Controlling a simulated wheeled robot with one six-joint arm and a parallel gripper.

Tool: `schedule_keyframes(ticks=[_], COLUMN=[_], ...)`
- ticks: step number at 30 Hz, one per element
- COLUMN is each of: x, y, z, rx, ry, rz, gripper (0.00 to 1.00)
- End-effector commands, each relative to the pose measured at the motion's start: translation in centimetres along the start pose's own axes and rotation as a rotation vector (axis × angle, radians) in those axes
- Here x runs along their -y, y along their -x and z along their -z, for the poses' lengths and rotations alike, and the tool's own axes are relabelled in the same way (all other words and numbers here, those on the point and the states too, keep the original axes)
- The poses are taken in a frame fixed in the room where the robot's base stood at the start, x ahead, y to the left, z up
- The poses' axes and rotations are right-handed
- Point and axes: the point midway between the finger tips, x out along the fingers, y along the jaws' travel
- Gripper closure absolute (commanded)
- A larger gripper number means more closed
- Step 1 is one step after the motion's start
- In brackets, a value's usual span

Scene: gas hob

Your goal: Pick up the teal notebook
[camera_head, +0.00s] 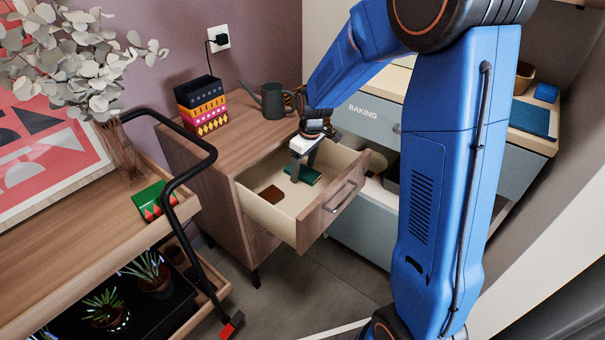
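A teal notebook (307,176) lies in the open wooden drawer (325,210), toward its back. My gripper (302,173) points down into the drawer, right over the notebook. Its two fingers are spread apart, and their tips partly cover the notebook. I cannot tell whether the tips touch it. The notebook looks flat, with nothing visibly clamped between the fingers.
A small brown item (271,194) lies in the drawer left of the notebook. The drawer walls surround my gripper closely. A dark watering can (273,101) and patterned boxes (202,106) stand on the cabinet top. A dark teal flat item (530,118) lies on the right counter.

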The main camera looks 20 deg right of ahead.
Motion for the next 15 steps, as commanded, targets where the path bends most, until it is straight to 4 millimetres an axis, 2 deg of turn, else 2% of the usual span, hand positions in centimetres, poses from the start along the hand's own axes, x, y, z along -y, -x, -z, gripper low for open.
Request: schedule_keyframes(ticks=[1, 4, 6, 15], x=[-0.01, -0.01, -0.01, -0.04], y=[0.01, 0.02, 0.03, 0.32], z=[0.0, 0.0, 0.0, 0.08], rx=[0.0, 0.0, 0.0, -0.001], ry=[0.0, 0.0, 0.0, 0.0], rz=[0.0, 0.0, 0.0, -0.001], gripper=[0.42, 0.66, 0.78, 0.78])
